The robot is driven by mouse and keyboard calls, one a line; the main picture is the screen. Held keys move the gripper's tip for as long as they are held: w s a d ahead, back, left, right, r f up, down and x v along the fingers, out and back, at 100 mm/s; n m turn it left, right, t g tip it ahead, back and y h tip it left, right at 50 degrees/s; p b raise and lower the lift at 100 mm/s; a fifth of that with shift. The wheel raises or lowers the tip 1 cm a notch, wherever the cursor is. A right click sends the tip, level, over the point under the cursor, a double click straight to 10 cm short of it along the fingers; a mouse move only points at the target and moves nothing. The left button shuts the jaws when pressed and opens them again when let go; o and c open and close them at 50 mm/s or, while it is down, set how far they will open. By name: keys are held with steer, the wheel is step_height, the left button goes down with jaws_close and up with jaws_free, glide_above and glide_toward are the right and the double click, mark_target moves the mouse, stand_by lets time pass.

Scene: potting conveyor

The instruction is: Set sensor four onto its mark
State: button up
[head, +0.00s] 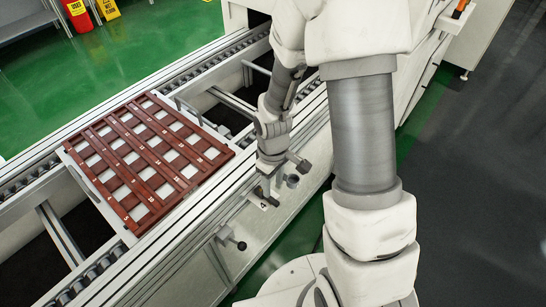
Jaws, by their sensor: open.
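My gripper (268,179) hangs down over the conveyor's near side rail (205,222), to the right of the brown tray. It is open; its fingertips are small and dark, and I cannot tell whether they touch anything. A label with the number 4 (263,206) shows on the rail just below it. A small grey sensor-like part with a round end (292,181) is right beside the gripper. Another grey part with a dark knob (230,238) sits on the rail lower left. I cannot read a number on either part, so which is sensor four is unclear.
A brown slatted tray (128,222) with white squares lies on the conveyor, left of my gripper. Roller tracks (35,180) run along the conveyor. White machine housing stands behind. A yellow floor sign (108,9) and a red one (78,15) stand far off on green floor.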

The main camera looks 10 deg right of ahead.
step_height(320, 180, up, 10)
steer(key=p, duration=0.2)
steer(key=shift+r, duration=0.25)
steer(key=s+r+m+t+p, duration=0.1)
steer(key=s+r, duration=0.3)
steer(key=r, duration=0.5)
steer(key=s+d+r+m+t+p, duration=0.1)
steer(key=s+r+m+t+p, duration=0.1)
steer(key=r, duration=0.6)
steer(key=s+d+r+m+t+p, duration=0.1)
steer(key=s+r+m, duration=0.3)
steer(key=r, duration=0.5)
steer(key=shift+s+d+r+t+p, duration=0.25)
steer(key=shift+s+r+t+p, duration=0.1)
steer(key=shift+s+t, duration=0.55)
